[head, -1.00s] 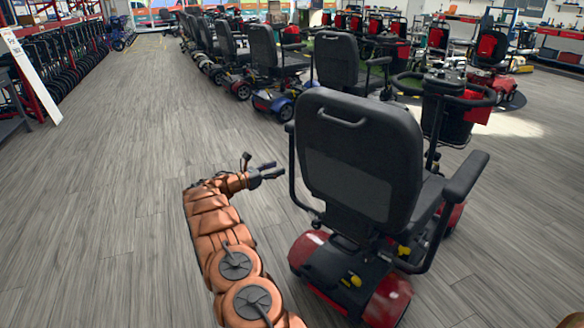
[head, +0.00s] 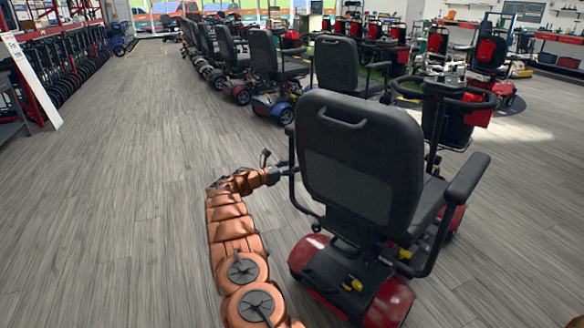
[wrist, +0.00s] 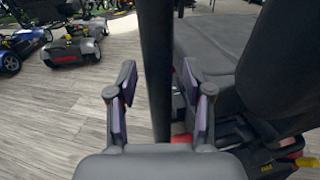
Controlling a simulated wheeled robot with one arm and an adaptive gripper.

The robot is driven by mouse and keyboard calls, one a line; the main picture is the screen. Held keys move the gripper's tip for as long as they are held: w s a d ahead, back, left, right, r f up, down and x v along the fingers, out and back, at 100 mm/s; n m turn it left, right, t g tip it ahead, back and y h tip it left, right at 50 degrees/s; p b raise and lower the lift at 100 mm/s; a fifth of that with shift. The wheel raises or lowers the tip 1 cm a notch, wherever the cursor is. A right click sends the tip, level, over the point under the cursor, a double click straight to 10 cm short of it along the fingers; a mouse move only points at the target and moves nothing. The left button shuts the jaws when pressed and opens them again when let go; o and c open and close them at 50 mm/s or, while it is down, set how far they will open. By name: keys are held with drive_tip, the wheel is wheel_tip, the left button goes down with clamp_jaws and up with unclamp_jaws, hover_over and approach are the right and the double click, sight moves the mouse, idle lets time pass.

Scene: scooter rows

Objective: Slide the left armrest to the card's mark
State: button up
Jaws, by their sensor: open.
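The scooter's left armrest (head: 292,190) shows in the head view as a dark curved bar beside the left edge of the black seat back (head: 358,155). In the wrist view its dark upright bar (wrist: 157,40) runs from top to bottom between my fingers. My gripper (wrist: 158,80) is open, one finger on each side of the bar, with gaps showing. In the head view my gripper (head: 281,168) is at the bar, left of the seat back. I cannot make out the card or its mark in either view.
The right armrest (head: 466,178) stands out on the seat's other side. The scooter's red rear body (head: 385,303) is below the seat. A row of parked scooters (head: 275,75) stands beyond. The grey floor (head: 130,200) to the left is clear.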

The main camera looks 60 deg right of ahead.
clamp_jaws()
idle(0.4)
